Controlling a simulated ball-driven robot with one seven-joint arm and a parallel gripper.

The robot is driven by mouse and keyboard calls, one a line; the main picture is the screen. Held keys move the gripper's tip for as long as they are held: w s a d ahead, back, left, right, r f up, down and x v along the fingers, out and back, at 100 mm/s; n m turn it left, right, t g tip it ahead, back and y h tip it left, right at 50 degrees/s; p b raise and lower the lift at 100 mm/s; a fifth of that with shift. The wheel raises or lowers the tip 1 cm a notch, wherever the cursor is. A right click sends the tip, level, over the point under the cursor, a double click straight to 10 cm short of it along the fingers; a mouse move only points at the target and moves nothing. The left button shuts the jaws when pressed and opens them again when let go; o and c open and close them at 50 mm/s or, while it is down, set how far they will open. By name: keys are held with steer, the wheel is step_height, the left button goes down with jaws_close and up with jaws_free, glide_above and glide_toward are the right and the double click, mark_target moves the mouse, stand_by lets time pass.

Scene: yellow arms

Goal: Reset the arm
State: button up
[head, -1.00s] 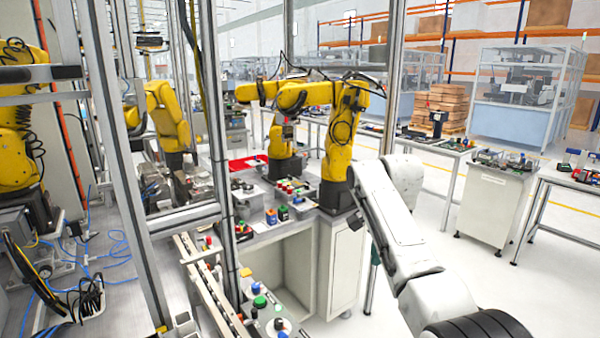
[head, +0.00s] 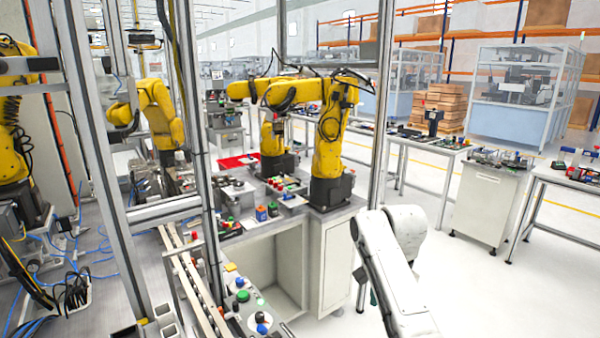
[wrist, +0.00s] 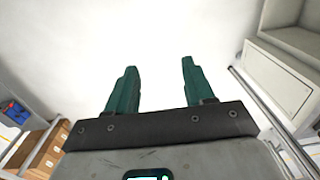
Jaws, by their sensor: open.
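My gripper (wrist: 155,90) shows in the wrist view with its two green fingers apart and nothing between them. Beyond the fingers is only bare white floor. In the head view my white arm comes up from the bottom edge, right of centre, and bends at a rounded joint. The gripper itself is mostly hidden behind the arm there, so its place relative to the bench is hard to tell.
A workbench with a cabinet (head: 337,265) and yellow robot arms (head: 330,130) stands left of my arm. A metal post (head: 378,130) rises close by. A white cabinet (head: 487,205) and tables stand at right. Open floor (head: 480,290) lies between.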

steer(key=s+d+f+n+b, duration=0.3)
steer(key=s+f+n+b, duration=0.15)
steer(key=s+f, duration=1.5)
steer(key=s+d+f+n+b, duration=0.1)
steer(key=s+f+n, duration=0.1)
steer(key=s, duration=0.6)
steer(key=s+d+f+n+b, duration=0.1)
steer(key=s+d+f+n, duration=0.1)
steer(key=s, duration=0.7)
steer(key=s+d+f+n+b, duration=0.1)
steer(key=s+d+n, duration=0.1)
steer(key=s, duration=0.7)
steer(key=shift+s+f+t+b, duration=0.15)
steer(key=shift+f+t+b, duration=0.2)
steer(key=shift+f+t, duration=0.05)
